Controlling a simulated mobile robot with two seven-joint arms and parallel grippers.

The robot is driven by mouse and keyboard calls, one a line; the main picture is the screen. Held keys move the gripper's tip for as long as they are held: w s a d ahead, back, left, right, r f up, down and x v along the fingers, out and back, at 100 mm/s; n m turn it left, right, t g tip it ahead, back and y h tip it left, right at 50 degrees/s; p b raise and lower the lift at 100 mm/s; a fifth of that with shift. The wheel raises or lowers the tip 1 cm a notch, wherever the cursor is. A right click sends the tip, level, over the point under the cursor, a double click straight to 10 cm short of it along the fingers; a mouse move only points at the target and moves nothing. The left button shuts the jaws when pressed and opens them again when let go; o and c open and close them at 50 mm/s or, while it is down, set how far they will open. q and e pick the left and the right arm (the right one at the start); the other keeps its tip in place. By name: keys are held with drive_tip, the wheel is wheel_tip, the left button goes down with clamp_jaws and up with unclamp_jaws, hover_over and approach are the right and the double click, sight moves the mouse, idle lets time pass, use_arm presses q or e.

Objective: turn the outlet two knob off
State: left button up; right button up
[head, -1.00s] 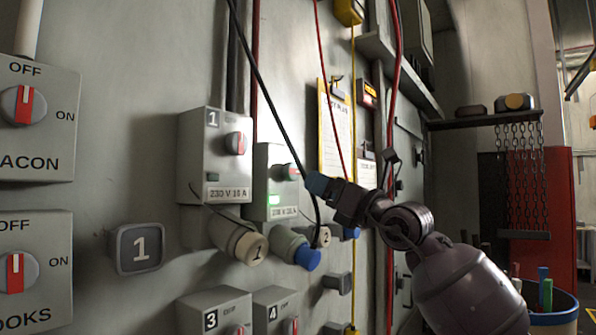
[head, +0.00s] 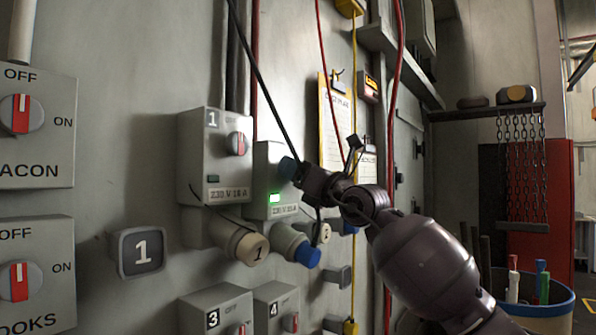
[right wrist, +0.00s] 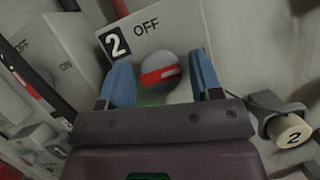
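The outlet two box (head: 264,178) hangs on the grey wall just right of the outlet one box (head: 213,165). Its green light (head: 274,198) is lit. In the right wrist view the box (right wrist: 180,28) shows a 2 and OFF above its round grey knob (right wrist: 160,74). The knob's red bar lies across, roughly sideways to the OFF label. My right gripper (head: 289,168) is at this box and covers its knob in the head view. In the right wrist view its blue fingers stand open on either side of the knob, with gaps. My left gripper is not in view.
Boxes three (head: 215,312) and four (head: 276,308) sit below. Capped sockets, one with a blue cap (head: 307,255), stick out under the outlets. A black cable and a red cable hang close by the right gripper. A blue bin (head: 540,305) stands at right.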

drive_tip(key=c, duration=0.7)
